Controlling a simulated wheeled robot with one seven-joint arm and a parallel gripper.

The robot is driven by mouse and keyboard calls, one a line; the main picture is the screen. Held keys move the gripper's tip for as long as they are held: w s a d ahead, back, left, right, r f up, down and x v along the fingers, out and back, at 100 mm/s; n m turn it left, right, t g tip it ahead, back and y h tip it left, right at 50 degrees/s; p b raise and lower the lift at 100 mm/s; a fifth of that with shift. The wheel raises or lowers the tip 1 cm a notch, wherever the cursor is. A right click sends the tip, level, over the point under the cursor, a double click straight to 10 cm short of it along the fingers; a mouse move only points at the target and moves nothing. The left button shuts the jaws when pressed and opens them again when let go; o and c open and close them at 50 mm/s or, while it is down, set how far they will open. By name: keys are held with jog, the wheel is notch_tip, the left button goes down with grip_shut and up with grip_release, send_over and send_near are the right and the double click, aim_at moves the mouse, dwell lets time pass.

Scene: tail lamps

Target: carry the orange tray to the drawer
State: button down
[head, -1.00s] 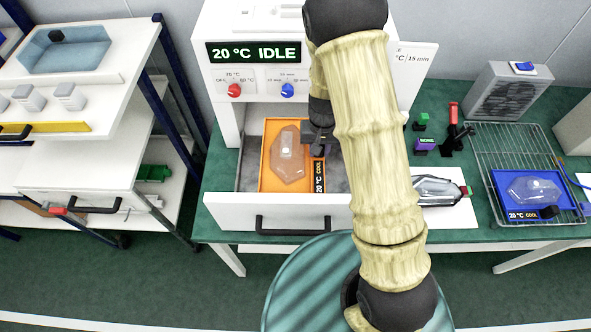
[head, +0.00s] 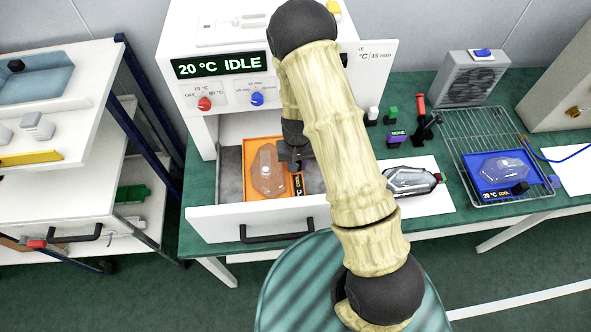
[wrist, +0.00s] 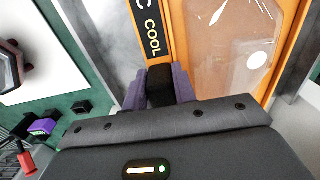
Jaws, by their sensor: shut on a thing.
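The orange tray (head: 252,187) lies inside the open drawer (head: 222,221) under the oven-like machine. A clear lamp cover (head: 268,170) rests in the tray, and a black label reading COOL runs along its right side. My gripper (head: 294,165) is at the tray's right edge. In the wrist view, the fingers of my gripper (wrist: 160,86) are shut on a dark block at the edge of the orange tray (wrist: 178,30), beside the label. The exact contact is partly hidden by the gripper body.
The machine's display (head: 220,66) reads 20 °C IDLE. At right, a blue tray (head: 475,186) with another clear cover sits on a wire rack (head: 470,140). A dark lamp part (head: 412,181) lies on white paper. A white shelf cart (head: 60,135) stands at left.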

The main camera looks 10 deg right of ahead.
jog(key=shift+w+a, duration=0.1)
jog(key=shift+f, duration=0.25)
notch_tip(320, 180, down, 3)
jog(key=shift+p, duration=0.6)
jog(key=shift+f, duration=0.25)
jog(key=shift+d, duration=0.25)
jog(key=shift+a+f, duration=0.1)
jog(key=shift+f, duration=0.1)
jog(key=c, duration=1.1)
grip_release()
jog(key=shift+a, duration=0.1)
jog(key=shift+r, duration=0.15)
